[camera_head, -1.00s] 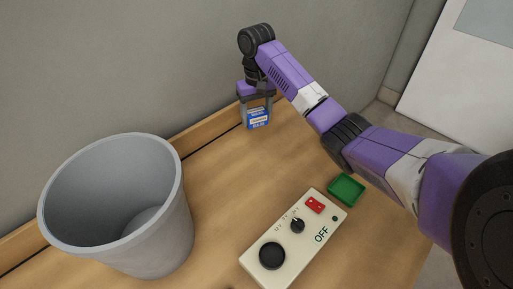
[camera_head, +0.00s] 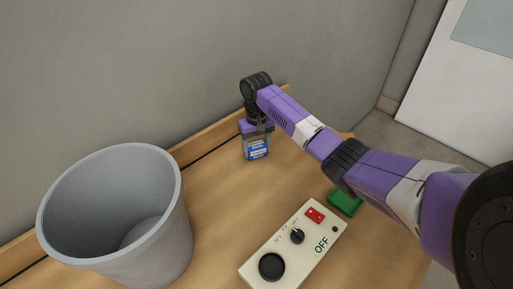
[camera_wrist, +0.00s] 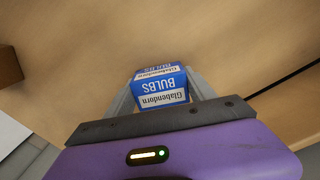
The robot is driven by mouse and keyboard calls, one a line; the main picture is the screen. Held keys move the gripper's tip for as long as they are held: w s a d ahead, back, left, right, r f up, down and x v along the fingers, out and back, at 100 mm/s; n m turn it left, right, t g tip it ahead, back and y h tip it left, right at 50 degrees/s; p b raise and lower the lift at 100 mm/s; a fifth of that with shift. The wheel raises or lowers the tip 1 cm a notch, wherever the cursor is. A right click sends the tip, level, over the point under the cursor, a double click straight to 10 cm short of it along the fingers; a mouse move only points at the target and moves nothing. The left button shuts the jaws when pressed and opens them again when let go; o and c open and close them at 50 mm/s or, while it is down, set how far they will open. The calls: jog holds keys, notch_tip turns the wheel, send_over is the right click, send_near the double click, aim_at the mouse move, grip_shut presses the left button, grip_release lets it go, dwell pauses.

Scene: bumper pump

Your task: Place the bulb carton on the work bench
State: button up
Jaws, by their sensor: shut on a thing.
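The bulb carton (camera_head: 256,149) is a small blue and white box. In the wrist view the carton (camera_wrist: 161,88) reads "Glabendorn BULBS" and sits between the two grey fingers. My gripper (camera_head: 256,152) is shut on it, pointing down over the back part of the wooden work bench (camera_head: 215,200). The wrist view shows the bench's wood surface (camera_wrist: 150,35) beyond the carton. I cannot tell whether the carton's underside touches the bench.
A large grey bin (camera_head: 115,215) stands at the left. A cream control box (camera_head: 295,245) marked OFF, with a red switch and black knobs, lies at the front. A green tray (camera_head: 344,203) is beside it, partly behind my arm. Bare bench lies between bin and control box.

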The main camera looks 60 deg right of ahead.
aim_at(257, 145)
jog(key=o, duration=1.4)
jog(key=shift+f, duration=0.1)
notch_tip(257, 145, up, 12)
jog(key=shift+r+p, duration=0.15)
jog(key=shift+p, duration=0.25)
